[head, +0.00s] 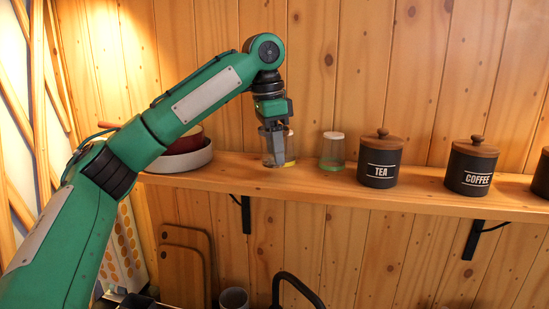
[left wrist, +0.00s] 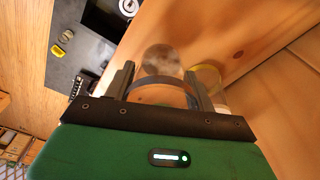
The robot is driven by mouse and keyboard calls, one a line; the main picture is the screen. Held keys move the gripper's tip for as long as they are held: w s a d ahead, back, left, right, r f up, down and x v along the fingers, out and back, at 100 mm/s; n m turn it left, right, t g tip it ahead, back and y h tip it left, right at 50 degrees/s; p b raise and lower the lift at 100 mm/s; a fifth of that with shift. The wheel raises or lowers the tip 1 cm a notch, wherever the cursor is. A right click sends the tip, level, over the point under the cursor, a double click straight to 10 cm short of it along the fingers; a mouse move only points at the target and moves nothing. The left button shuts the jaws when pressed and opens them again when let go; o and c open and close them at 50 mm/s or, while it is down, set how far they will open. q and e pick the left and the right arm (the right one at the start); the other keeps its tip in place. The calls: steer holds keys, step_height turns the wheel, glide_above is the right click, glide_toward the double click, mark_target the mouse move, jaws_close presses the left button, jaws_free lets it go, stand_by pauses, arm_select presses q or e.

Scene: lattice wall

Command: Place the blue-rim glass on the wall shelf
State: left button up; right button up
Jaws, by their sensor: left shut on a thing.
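My left gripper (head: 275,143) reaches down over the wall shelf (head: 225,176) and is shut on the blue-rim glass (head: 266,158). In the left wrist view the clear glass (left wrist: 163,60) shows between the two fingers (left wrist: 160,88), with a bluish-grey band across it near the fingers. In the head view the fingers hide much of it. Its base is at or just above the shelf; I cannot tell if it touches. My right gripper is out of view.
A yellow-rim glass (left wrist: 208,76) is close beside the held glass. A green-rim glass (head: 332,150) stands to the right, then tea (head: 380,160) and coffee (head: 470,167) canisters. Bowls (head: 180,157) are at left. A black faucet (head: 297,282) is below.

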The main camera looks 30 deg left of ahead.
arm_select(q)
steer(key=shift+f, duration=0.95)
steer(key=shift+w+a+f, duration=0.1)
steer(key=shift+f, duration=0.35)
steer(key=o, duration=1.1)
steer(key=shift+f, duration=0.1)
steer(key=shift+s+a+r, duration=0.15)
steer(key=shift+s+r, duration=0.05)
steer(key=shift+r, duration=1.85)
steer(key=shift+s+a+r, duration=0.15)
steer(key=shift+s+r, duration=0.05)
steer(key=shift+r, duration=1.8)
steer(key=shift+s+a+r, duration=0.15)
steer(key=shift+s+r, duration=0.05)
steer(key=shift+r, duration=1.85)
